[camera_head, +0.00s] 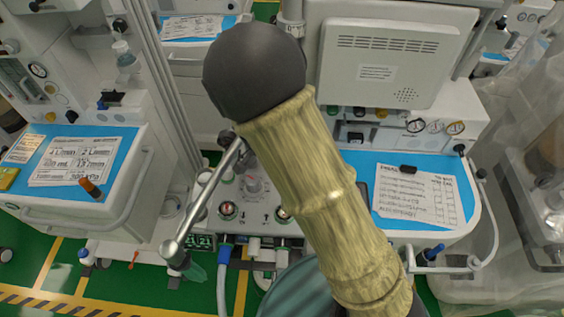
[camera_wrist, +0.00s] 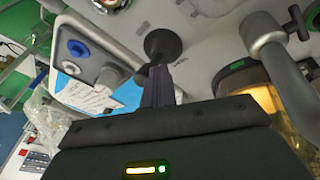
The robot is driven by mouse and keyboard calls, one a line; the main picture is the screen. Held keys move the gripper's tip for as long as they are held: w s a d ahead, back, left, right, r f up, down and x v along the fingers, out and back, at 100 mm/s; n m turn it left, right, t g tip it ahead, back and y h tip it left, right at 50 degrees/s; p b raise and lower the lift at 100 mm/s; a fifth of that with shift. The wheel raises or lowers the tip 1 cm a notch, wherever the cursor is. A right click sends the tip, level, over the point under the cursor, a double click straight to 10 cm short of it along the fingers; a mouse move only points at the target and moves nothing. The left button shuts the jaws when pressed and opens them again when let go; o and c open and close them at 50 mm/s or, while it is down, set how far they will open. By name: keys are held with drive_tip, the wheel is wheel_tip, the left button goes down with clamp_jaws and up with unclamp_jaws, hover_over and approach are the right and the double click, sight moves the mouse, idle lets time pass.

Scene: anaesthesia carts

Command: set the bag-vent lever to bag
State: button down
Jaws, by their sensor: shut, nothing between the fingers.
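In the wrist view, a black lever with a round base (camera_wrist: 163,43) sits on a pale grey panel, and a small unreadable label lies beside it. I take it to be the bag-vent lever. My gripper (camera_wrist: 156,72) shows as narrow dark fingers, shut together and empty, with their tips close to the lever. I cannot tell whether they touch it. The fingers hide part of the lever, so its setting is unclear. In the head view my arm covers the middle, and neither the gripper nor the lever can be made out.
A silver metal tube (camera_head: 200,200) stands out left of my arm; a thick grey tube (camera_wrist: 272,45) and a clear amber-lit canister (camera_wrist: 265,100) are right of the fingers. A blue work surface (camera_head: 360,165) with papers lies right. A second cart (camera_head: 140,185) stands left.

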drive_tip(key=shift+s+d+f, duration=0.1)
drive_tip(key=shift+s+f, duration=0.05)
drive_tip(key=shift+s, duration=0.65)
drive_tip(key=shift+s, duration=0.1)
drive_tip(key=shift+s, duration=0.45)
drive_tip(key=shift+r+p, duration=0.25)
drive_tip(key=shift+p, duration=0.1)
